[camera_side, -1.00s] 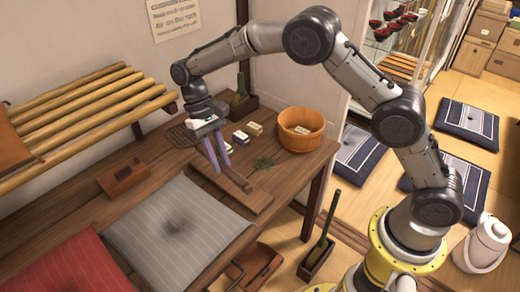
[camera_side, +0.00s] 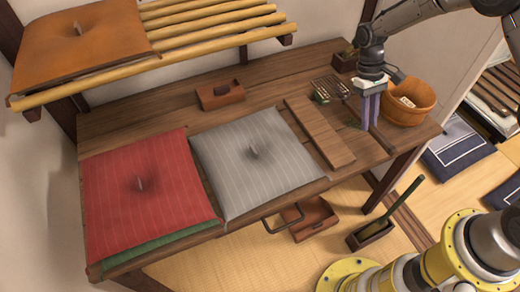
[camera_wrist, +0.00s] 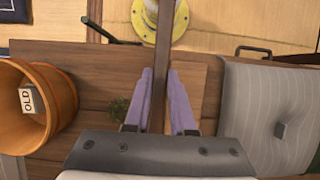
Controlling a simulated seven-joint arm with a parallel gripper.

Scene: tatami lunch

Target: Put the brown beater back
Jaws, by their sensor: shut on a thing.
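My gripper (camera_side: 372,112), with pale purple fingers, is shut on the brown beater (camera_side: 385,141). The beater is a narrow dark brown bar; in the wrist view it (camera_wrist: 165,50) runs from between the fingertips (camera_wrist: 160,100) up past the top edge. In the side view it slants down and right from the fingers, over the right end of the table, beside the plank (camera_side: 318,131). I cannot tell whether it touches the table. Its other end behind the gripper is hidden.
A wooden tub (camera_side: 408,115) stands close right of my gripper. A wire rack (camera_side: 331,88) lies behind. Grey (camera_side: 250,175) and red (camera_side: 135,170) cushions cover the table's left. A dark floor box (camera_side: 372,236) holds a green-handled tool. A small brown box (camera_side: 220,95) sits at the back.

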